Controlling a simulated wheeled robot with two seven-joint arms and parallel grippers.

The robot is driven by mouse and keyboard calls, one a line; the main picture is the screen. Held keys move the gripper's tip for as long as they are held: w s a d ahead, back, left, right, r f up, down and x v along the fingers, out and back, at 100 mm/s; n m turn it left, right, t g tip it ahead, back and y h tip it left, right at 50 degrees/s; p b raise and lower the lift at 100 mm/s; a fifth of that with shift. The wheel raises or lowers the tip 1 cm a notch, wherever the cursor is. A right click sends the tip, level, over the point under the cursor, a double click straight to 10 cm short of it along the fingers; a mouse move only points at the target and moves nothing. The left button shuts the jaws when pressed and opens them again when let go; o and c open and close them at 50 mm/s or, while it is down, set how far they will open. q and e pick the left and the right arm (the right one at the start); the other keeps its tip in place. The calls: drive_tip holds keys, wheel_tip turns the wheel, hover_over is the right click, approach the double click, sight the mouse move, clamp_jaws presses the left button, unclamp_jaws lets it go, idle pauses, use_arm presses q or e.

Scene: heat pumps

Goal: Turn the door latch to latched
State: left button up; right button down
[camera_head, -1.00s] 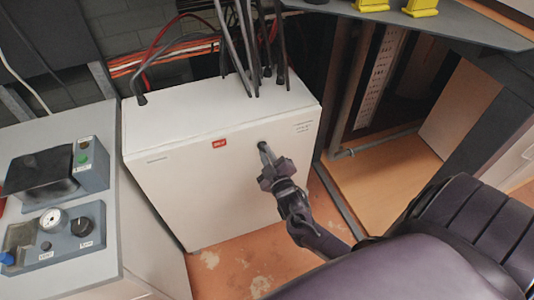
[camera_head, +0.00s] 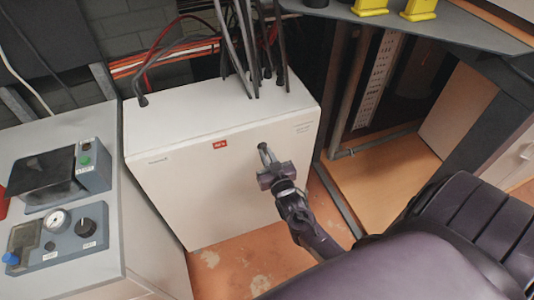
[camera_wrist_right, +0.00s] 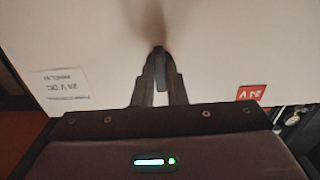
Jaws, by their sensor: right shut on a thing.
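The door latch (camera_head: 264,148) is a small dark handle on the front of the white cabinet (camera_head: 200,190), right of the red label. My right gripper (camera_head: 267,160) is at the latch, with its fingers closed around it. In the right wrist view the latch (camera_wrist_right: 160,70) shows as a dark grey lever between the two fingertips of my right gripper (camera_wrist_right: 159,76). The lever looks in line with the fingers there. The fingers hide part of its sides. My left gripper is not in view.
Several dark cables and hoses (camera_head: 250,50) rise from the cabinet's top. A grey bench with a control box (camera_head: 60,235) stands at the left. A wooden platform (camera_head: 385,170) lies right of the cabinet. Worn orange floor (camera_head: 225,265) shows in front.

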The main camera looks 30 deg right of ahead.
idle(0.4)
drive_tip(key=c, duration=1.5)
unclamp_jaws()
drive_tip(key=shift+o, duration=0.2)
drive_tip(key=v, duration=0.7)
drive_tip(key=shift+s+b, duration=0.3)
drive_tip(key=shift+s, duration=0.1)
